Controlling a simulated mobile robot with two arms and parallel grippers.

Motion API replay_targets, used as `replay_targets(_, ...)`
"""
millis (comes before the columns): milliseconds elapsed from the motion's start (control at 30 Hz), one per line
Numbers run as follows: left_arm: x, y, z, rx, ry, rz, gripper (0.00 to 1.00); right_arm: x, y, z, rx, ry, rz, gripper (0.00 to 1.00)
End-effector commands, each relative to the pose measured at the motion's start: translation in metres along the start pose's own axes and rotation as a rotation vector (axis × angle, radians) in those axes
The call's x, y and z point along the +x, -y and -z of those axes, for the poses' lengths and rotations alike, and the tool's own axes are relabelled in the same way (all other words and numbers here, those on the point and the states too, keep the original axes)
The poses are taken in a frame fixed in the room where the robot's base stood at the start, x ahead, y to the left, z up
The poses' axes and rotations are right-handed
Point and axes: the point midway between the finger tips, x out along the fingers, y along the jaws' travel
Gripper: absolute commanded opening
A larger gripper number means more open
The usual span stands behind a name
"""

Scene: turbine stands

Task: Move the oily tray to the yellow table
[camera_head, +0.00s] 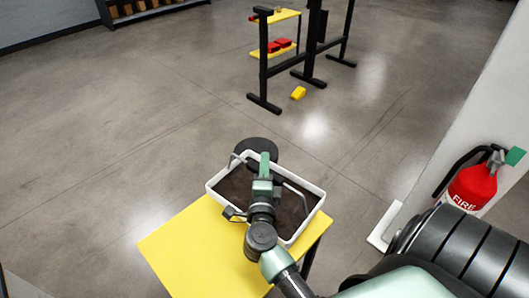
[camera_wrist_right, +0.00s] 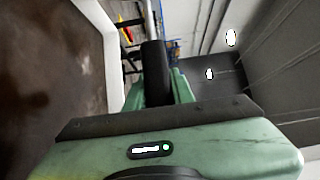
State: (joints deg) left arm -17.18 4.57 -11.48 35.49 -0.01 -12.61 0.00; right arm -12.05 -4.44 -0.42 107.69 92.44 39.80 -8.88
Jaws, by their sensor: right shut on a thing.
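The oily tray (camera_head: 219,195) is white-rimmed with a dark brown, stained inside and thin metal handles. It is over the far right part of the yellow table (camera_head: 190,250) and overhangs its far edge; I cannot tell whether it rests on the top or hangs just above. My right gripper (camera_head: 264,165) reaches over the tray and is shut on it, but the arm hides the exact grip. In the right wrist view the tray's brown inside and pale rim (camera_wrist_right: 97,50) fill the left side. My left gripper is not in view.
A dark round thing (camera_head: 257,148) shows just beyond the tray. A red fire extinguisher (camera_head: 472,188) stands by a white pillar at right. A black stand (camera_head: 310,50) with yellow shelves is farther back, with a small yellow block (camera_head: 298,93) on the floor. The left floor is clear.

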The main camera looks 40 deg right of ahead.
Motion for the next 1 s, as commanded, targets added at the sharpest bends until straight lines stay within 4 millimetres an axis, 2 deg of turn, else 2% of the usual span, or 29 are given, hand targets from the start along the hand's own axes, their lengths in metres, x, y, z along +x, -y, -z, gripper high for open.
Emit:
replay_targets(33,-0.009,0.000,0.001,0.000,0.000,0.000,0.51,0.006,0.005,-0.001,0.002,-0.027,0.000,0.00)
replay_targets(233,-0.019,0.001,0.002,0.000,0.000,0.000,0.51,0.017,0.002,-0.002,0.001,-0.096,0.002,0.00)
replay_targets(433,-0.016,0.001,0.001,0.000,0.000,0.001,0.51,0.020,-0.005,-0.002,0.001,-0.116,0.003,0.00)
replay_targets(667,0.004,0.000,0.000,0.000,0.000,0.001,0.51,0.020,-0.024,-0.002,0.000,-0.115,0.004,0.00)
replay_targets(1000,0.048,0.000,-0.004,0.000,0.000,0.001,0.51,0.020,-0.067,-0.002,0.001,-0.113,0.004,0.00)
